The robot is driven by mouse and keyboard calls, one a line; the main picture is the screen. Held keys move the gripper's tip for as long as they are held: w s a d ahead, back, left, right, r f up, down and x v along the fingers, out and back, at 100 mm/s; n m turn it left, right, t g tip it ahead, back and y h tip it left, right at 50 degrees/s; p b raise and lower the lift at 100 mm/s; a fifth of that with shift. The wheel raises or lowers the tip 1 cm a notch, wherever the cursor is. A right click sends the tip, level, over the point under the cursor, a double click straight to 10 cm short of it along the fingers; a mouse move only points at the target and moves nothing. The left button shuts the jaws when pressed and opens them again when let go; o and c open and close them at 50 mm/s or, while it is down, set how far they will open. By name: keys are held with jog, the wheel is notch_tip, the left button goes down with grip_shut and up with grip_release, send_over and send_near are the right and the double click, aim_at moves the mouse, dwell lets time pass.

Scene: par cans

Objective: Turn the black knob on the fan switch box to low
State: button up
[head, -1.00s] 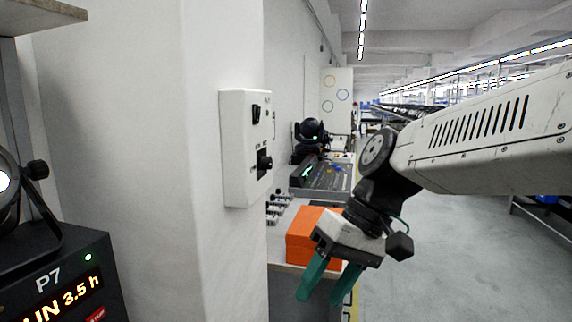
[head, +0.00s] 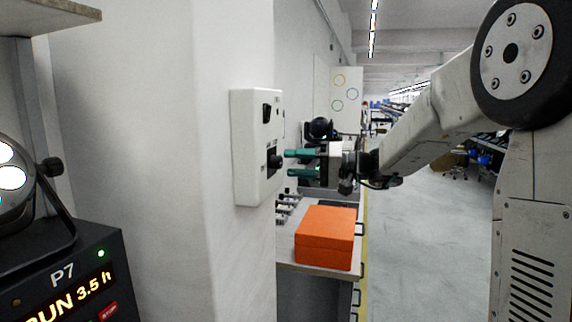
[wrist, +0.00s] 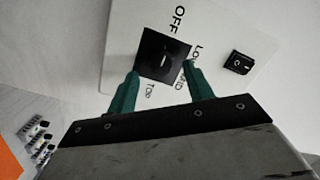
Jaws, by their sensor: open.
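The fan switch box (head: 244,180) is a white box on the side of the white pillar at centre left. Its black knob (head: 274,161) sits low on the front face, below a black rocker switch (head: 267,113). My gripper (head: 289,163) is open and level, with its green fingers pointing at the knob. In the wrist view, my gripper (wrist: 161,69) has one fingertip on either side of the knob's black square (wrist: 165,50). "OFF" and part of "LOW" are readable near it; the right finger partly covers the labels. I cannot tell the knob's setting or whether the fingers touch it.
A dark P7 unit (head: 75,272) with a lit display and a lamp (head: 15,180) stand at left. Open floor (head: 425,240) lies at right.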

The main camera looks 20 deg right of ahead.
aim_at(277, 162)
jog(key=shift+x, duration=1.4)
jog(key=c, duration=1)
jog(key=shift+o, duration=0.2)
jog(key=shift+m, duration=0.3)
jog(key=m, duration=0.5)
jog(key=shift+f+t, duration=0.1)
jog(key=shift+t, duration=0.2)
jog(key=m, duration=0.6)
jog(key=shift+s+m+t, duration=0.1)
jog(key=shift+m+t, duration=0.2)
jog(key=shift+t, duration=0.1)
